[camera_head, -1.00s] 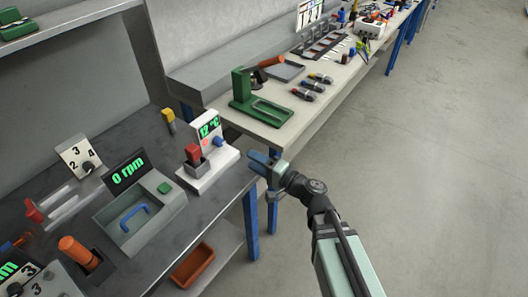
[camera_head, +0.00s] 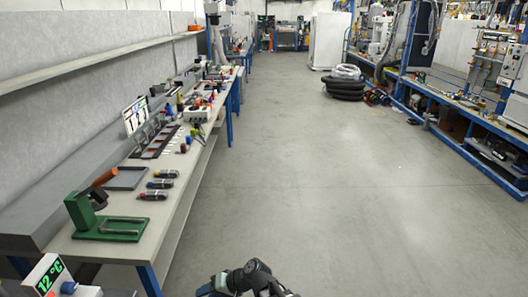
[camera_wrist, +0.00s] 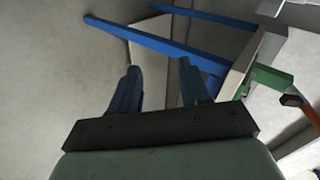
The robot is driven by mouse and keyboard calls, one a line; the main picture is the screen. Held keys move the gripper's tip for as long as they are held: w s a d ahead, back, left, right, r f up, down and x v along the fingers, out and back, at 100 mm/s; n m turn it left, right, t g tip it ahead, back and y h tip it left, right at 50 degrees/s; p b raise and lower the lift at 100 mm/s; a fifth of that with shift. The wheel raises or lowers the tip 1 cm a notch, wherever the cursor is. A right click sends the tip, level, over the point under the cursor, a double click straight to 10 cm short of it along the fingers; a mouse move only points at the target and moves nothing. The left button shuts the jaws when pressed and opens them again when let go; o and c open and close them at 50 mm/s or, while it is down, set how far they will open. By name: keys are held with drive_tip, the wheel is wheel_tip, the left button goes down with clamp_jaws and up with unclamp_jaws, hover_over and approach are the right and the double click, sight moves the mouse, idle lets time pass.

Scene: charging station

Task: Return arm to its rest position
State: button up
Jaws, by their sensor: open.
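My gripper (camera_wrist: 158,85) shows in the wrist view with its two blue fingers spread apart and nothing between them. Past the fingers are the bench's blue legs and the floor. In the head view only my wrist and part of my arm show at the bottom edge, over the floor to the right of the bench; the fingertips are not clear there.
The bench (camera_head: 172,238) on the left carries a green stand (camera_head: 110,228), several small tools and a grey tray (camera_head: 124,178). A white device with a "12 °C" display (camera_head: 48,277) is at the bottom left.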

drive_tip(key=d+f+m+h, duration=0.1)
drive_tip(key=d+f+h, duration=0.2)
drive_tip(key=d, duration=0.9)
drive_tip(key=w+d+f+h, duration=0.1)
drive_tip(key=d+f+h, duration=0.25)
drive_tip(key=d, duration=0.75)
drive_tip(key=d+f+m+h, duration=0.1)
drive_tip(key=d+f+h, duration=0.25)
drive_tip(key=d, duration=0.85)
drive_tip(key=s+f+g, duration=0.3)
drive_tip(key=s+f, duration=0.7)
drive_tip(key=s, duration=0.4)
drive_tip(key=s+f+g, duration=0.4)
drive_tip(key=s+f, duration=0.6)
drive_tip(key=s, duration=0.5)
drive_tip(key=shift+s+a+g, duration=0.15)
drive_tip(key=shift+g, duration=0.15)
drive_tip(key=shift+o, duration=0.5)
drive_tip(key=shift+r, duration=0.1)
